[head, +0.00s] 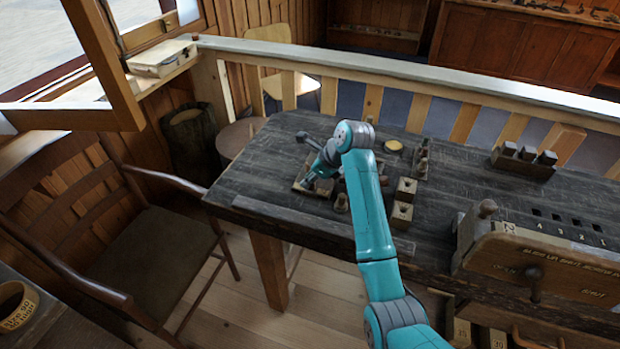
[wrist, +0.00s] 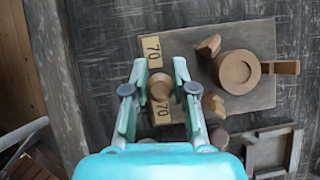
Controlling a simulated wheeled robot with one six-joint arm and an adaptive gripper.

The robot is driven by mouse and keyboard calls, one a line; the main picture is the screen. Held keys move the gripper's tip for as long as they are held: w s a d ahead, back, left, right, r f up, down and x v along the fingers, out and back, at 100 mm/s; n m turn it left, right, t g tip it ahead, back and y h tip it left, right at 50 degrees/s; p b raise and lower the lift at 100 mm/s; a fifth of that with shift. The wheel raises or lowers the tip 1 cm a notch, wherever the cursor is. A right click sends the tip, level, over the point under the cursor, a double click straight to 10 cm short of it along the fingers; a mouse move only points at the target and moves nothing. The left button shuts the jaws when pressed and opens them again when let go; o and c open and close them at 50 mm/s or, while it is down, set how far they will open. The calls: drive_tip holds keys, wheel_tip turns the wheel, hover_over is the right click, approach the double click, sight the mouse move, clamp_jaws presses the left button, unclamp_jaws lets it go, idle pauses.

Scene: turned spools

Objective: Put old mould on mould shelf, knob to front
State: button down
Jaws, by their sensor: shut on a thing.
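The old mould (wrist: 245,33) appears to be a flat grey-brown board with pale "70" labels on its left edge in the wrist view. A round brown knob (wrist: 160,88) stands out at that edge, between the labels. My gripper (wrist: 159,86) is shut with a finger on each side of this knob. A raised round form with a peg-like handle and two wedge pieces are on the board. In the head view my gripper (head: 320,172) is over the left part of the bench and partly hides the board. I cannot tell whether the board touches the bench.
The dark bench (head: 290,140) carries small wooden blocks (head: 402,214) right of my arm and a wooden case (head: 540,262) farther right. Labelled pieces (head: 462,331) show below the bench. A chair (head: 150,255) stands at left; a railing (head: 440,76) runs behind.

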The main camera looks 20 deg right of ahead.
drive_tip(key=c, duration=0.9)
unclamp_jaws()
